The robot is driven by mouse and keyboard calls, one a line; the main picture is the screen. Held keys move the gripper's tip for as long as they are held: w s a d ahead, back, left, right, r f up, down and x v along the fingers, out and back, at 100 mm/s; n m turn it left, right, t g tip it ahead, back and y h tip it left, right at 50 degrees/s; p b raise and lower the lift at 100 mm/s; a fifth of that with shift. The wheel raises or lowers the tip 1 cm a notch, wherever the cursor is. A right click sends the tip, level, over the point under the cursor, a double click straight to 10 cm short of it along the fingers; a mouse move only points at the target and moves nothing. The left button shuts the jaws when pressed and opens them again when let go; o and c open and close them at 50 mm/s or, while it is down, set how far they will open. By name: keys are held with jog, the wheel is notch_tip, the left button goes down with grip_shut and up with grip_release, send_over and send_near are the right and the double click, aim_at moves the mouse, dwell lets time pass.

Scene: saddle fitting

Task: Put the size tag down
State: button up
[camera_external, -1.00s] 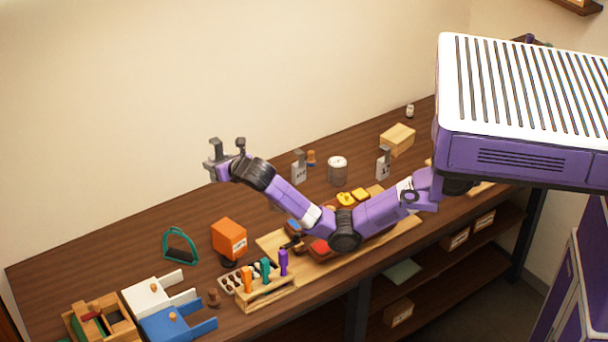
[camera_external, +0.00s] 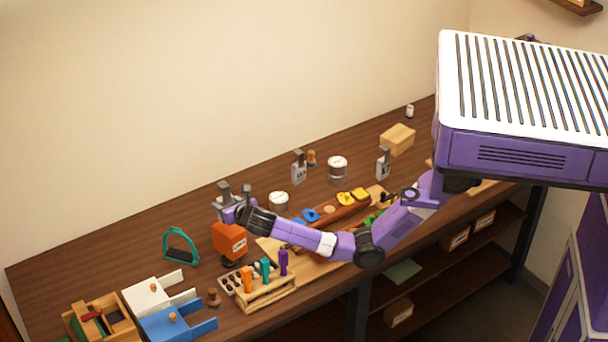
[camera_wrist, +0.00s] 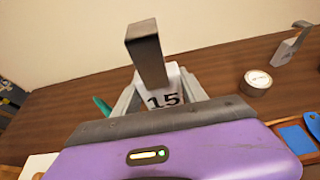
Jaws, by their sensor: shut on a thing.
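The size tag (camera_wrist: 163,100) shows in the wrist view as a white face marked 15, with a dark upright piece in front of it. It sits between the grey fingers of my gripper (camera_external: 234,194), which is shut on it. In the external view my gripper is over the left part of the bench, just above and behind an orange block (camera_external: 229,240). The tag is small and partly hidden there, and I cannot tell whether its bottom touches the bench.
Two similar grey tags (camera_external: 298,168) (camera_external: 383,164) stand farther right, with round tins (camera_external: 337,170) (camera_external: 279,201) nearby. A teal stirrup (camera_external: 181,246) stands left of the orange block. A tool rack (camera_external: 268,290) is in front. Bare bench (camera_external: 120,245) lies at the far left.

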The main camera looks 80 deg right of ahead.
notch_tip(320, 180, down, 4)
jog(key=shift+f, duration=0.1)
jog(key=o, duration=1.4)
jog(key=v, duration=1.2)
